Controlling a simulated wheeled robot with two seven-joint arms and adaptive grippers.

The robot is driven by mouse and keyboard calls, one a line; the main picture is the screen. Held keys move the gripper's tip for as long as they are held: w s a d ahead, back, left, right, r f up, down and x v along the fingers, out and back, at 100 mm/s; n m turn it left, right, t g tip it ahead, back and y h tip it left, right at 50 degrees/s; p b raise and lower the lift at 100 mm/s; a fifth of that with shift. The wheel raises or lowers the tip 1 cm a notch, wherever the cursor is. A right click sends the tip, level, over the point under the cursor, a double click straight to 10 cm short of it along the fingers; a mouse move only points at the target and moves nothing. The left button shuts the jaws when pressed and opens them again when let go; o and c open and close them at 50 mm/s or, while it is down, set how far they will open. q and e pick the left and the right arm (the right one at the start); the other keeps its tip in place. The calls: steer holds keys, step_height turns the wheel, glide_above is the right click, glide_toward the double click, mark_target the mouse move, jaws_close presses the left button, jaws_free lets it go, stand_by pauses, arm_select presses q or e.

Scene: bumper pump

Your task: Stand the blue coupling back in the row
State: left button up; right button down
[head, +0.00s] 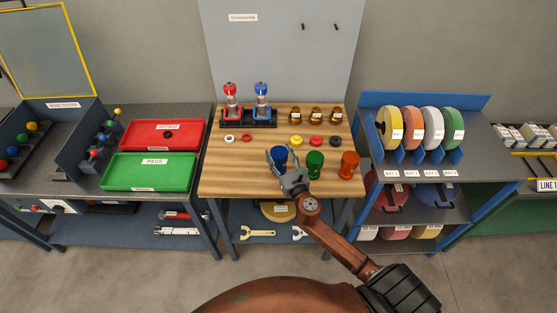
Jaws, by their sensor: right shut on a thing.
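My right gripper (277,158) is shut on the blue coupling (281,153) over the front part of the wooden table. The gripper hides part of the coupling, and I cannot tell whether its base touches the table. A green coupling (315,164) and an orange coupling (349,164) stand upright to its right on the same table, forming a row with it. My left gripper is not in view.
Behind stand a black rack (249,124) with red-topped and blue-topped pumps, several small brown jars (316,115) and several caps (296,140). The table's left front (230,180) is clear. Red (165,135) and green (150,172) trays lie left; a blue tape rack (420,150) stands right.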

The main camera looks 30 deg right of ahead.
steer(key=shift+f+b, duration=0.5)
steer(key=shift+f, duration=0.9)
steer(key=c, duration=0.9)
jaws_free()
steer(key=shift+r, duration=0.15)
steer(key=s, duration=0.4)
steer(key=s+a, duration=0.1)
steer(key=s, duration=0.3)
steer(key=s+a, duration=0.1)
steer(key=s, duration=0.3)
